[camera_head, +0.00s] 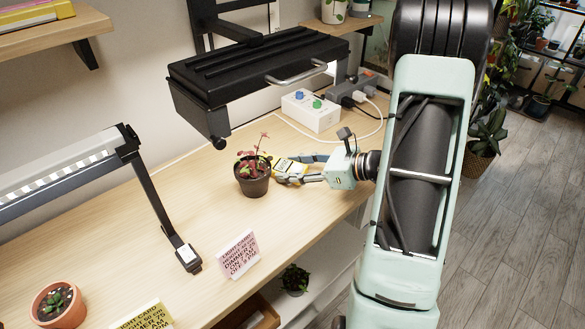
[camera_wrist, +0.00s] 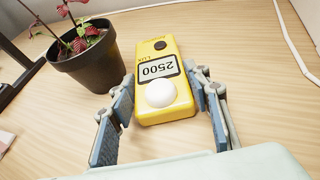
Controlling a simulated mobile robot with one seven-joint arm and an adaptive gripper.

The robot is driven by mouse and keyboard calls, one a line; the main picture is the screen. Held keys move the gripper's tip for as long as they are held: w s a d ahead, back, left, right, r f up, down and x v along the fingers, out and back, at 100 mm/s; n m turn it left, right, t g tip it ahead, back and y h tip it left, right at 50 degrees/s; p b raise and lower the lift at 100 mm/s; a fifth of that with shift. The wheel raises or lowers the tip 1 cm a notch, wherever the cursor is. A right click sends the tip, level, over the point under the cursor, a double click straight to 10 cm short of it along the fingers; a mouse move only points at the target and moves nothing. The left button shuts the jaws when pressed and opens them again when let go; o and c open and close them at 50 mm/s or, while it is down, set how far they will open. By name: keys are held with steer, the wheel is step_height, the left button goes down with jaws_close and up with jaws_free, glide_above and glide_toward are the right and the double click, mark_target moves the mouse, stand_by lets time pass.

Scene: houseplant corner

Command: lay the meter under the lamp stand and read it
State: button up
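The yellow meter (camera_wrist: 158,78) appears to lie on the wooden bench between the fingers of my gripper (camera_wrist: 160,85). Its display reads 2500, upside down in the wrist view, and a white dome sits on its near end. The meter also shows in the head view (camera_head: 288,171), just right of a dark potted plant (camera_head: 254,184). My gripper is open around it, with a gap at the left finger; contact at the right finger is unclear. A black panel lamp (camera_head: 250,68) hangs above and behind. A slim lamp's stand (camera_head: 160,210) is at left.
The dark pot stands close to the meter. A white box with knobs (camera_head: 311,111) and a power strip (camera_head: 352,88) are behind, with cables. A pink card (camera_head: 238,254), a yellow card (camera_head: 146,318) and a terracotta pot (camera_head: 60,306) are in front. Bench between is clear.

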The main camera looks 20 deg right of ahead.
steer(key=o, duration=0.5)
